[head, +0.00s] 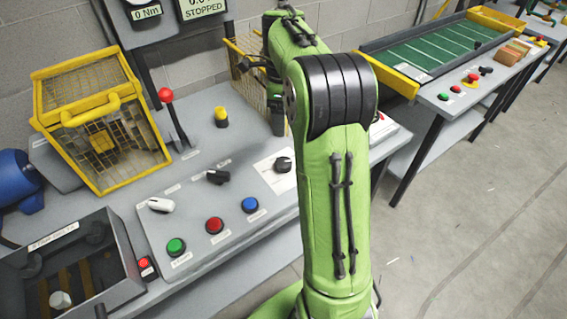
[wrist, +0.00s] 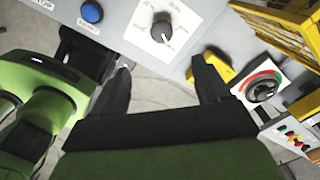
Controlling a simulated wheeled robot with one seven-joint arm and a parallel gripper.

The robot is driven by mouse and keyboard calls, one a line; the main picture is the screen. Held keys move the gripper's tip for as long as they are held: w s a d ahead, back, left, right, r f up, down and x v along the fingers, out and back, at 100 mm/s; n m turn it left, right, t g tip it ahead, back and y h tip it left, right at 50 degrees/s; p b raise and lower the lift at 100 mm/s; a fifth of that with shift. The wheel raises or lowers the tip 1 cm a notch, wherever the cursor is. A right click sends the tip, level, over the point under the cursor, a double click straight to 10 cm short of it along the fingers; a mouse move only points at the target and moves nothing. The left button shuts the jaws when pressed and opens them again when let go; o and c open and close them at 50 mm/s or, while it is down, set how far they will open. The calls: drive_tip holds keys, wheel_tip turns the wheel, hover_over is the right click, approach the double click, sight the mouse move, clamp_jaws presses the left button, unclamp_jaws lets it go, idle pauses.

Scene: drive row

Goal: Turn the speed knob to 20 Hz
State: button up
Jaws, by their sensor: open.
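The speed knob (head: 283,164) appears to be the round black knob on a white dial card, at the right end of the sloped grey panel. It also shows in the wrist view (wrist: 161,28), top centre, with a pale pointer mark towards the lower right of the picture. The scale figures are too small to read. My gripper (wrist: 160,65) is open and empty. The knob lies ahead of the gap between its two black fingers, apart from them. In the head view my green arm hides much of the area right of the knob.
A yellow cage (head: 75,120) stands at the left. A readout above says STOPPED.

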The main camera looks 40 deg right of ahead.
sight(284, 161)
drive_tip(key=shift+m, duration=0.4)
drive_tip(key=f+b, duration=0.2)
drive_tip(key=f, duration=0.3)
drive_tip(key=f+b, duration=0.1)
drive_tip(key=f, duration=0.5)
drive_tip(key=f+b, duration=0.2)
drive_tip(key=f, duration=0.3)
drive_tip(key=shift+w+d+f+b, duration=0.1)
drive_tip(key=shift+d+f+b, duration=0.1)
drive_tip(key=shift+d+b, duration=0.1)
drive_tip(key=shift+c, duration=0.2)
drive_tip(key=c, duration=1)
